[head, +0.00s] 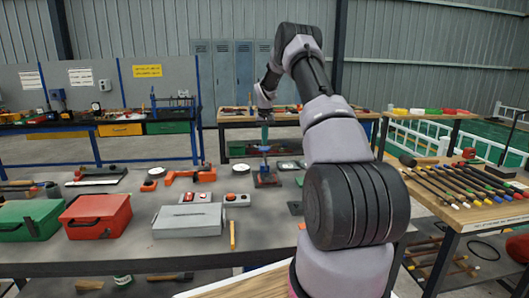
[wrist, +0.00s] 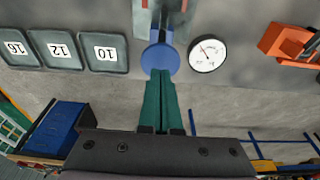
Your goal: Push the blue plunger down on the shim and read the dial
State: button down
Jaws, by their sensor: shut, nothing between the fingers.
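The blue plunger (wrist: 160,58) shows its round top in the wrist view, just beyond my fingertips. The shim cannot be made out.
Plates marked 16 (wrist: 17,48), 12 (wrist: 58,50) and 10 (wrist: 104,52) lie left of the plunger in the wrist view. An orange tool (head: 188,175) lies on the bench. A grey case (head: 188,219), red box (head: 96,216) and green box (head: 30,220) stand nearer.

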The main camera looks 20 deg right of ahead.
jog(key=shift+f, duration=0.7)
dwell(0.6)
jog(key=shift+r, duration=0.1)
dwell(0.4)
notch_tip(320, 180, up, 7)
dwell(0.7)
dwell(0.3)
jog(key=s+a+r+t, duration=0.1)
jog(key=s+a+r, duration=0.6)
jog(key=s+r, duration=0.35)
jog(key=s+a+r+t, duration=0.1)
jog(key=s+a+r, duration=0.6)
jog(key=s+r, duration=0.4)
jog(key=s+a+t+y, duration=0.1)
jog(key=s+a, duration=0.3)
jog(key=s, duration=0.9)
jog(key=s+a+m+t+y, duration=0.1)
jog(key=s+a, duration=0.3)
jog(key=s, duration=1)
jog(key=shift+s+f+t+y, duration=0.15)
jog(key=shift+s+t+y, duration=0.15)
jog(key=shift+t, duration=0.2)
